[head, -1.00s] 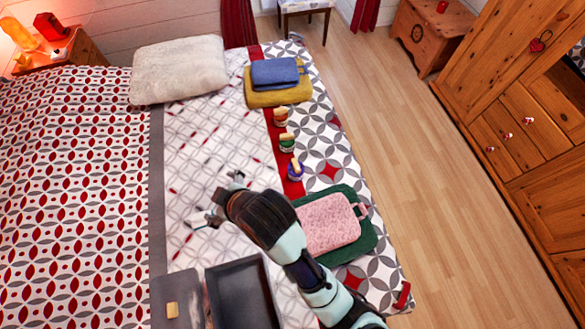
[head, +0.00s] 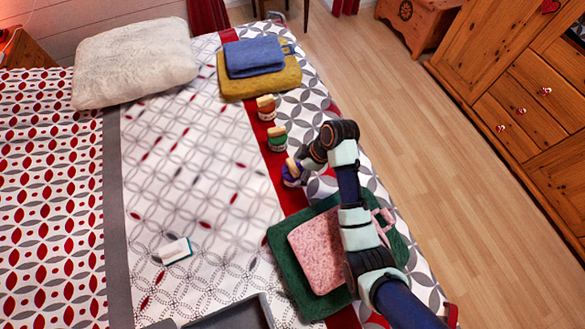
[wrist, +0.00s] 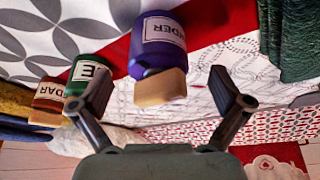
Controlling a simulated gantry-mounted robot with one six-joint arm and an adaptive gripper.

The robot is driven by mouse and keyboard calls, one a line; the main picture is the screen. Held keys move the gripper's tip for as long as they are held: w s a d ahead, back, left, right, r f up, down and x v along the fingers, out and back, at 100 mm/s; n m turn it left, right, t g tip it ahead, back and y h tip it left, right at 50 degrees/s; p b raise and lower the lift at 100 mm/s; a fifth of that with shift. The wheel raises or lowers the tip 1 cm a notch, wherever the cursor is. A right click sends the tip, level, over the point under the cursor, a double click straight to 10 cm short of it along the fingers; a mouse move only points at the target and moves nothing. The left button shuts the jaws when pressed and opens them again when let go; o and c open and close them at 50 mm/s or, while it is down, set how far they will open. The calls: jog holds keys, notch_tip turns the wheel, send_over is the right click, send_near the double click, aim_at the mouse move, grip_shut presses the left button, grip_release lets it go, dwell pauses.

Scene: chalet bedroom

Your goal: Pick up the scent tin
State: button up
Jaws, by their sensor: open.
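Three scent tins with wooden lids stand in a row on the bed's red stripe: a red one (head: 266,108), a green one (head: 277,140) and a purple one (head: 292,178). My gripper (head: 304,170) is at the purple tin, coming from its right. In the wrist view the scene is upside down, and my open fingers (wrist: 160,90) point at the purple tin (wrist: 163,45), labelled "…NDER". Its lid shows between the fingers, with no grip on it. The green tin (wrist: 82,75) is close to the left finger, and the red tin (wrist: 47,100) is beyond it.
A pink pouch (head: 315,250) lies on a green towel (head: 283,258) below my arm. A blue folded cloth (head: 254,57) lies on a yellow one (head: 285,80) at the back. A white block (head: 175,250) and a dark tray (head: 262,311) lie left. The quilt (head: 190,180) left of the tins is mostly clear.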

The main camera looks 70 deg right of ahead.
jog(key=b+x, duration=0.1)
jog(key=x, duration=0.4)
jog(key=shift+w+r+b, duration=0.1)
jog(key=shift+w+b, duration=0.1)
jog(key=shift+b, duration=0.15)
jog(key=c, duration=1.5)
